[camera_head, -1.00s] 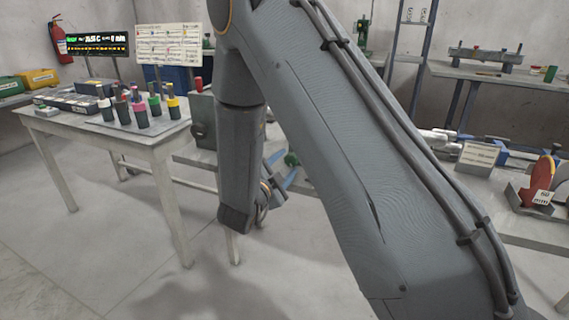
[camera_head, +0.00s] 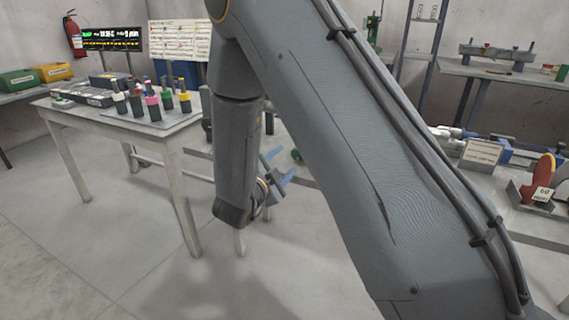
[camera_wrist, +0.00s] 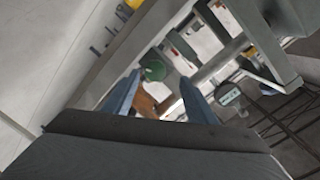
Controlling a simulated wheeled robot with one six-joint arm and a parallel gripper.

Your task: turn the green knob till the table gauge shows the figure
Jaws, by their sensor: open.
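The green knob (camera_wrist: 153,66) shows in the wrist view just beyond my left finger's tip. A small part of the knob (camera_head: 297,156) shows in the head view, right of my gripper and partly behind my arm. My gripper (camera_wrist: 160,79) is open, with two blue fingers apart and nothing visible held between them. A round gauge with a grey face (camera_wrist: 229,94) sits right of my fingers in the wrist view. Its reading is too small to make out.
A table (camera_head: 163,149) with several coloured-collar tools stands at left. A bench at right holds a red part with a card (camera_head: 543,194) that seems to read 60. A brown-orange piece (camera_wrist: 150,101) shows between my fingers. Floor is clear at front left.

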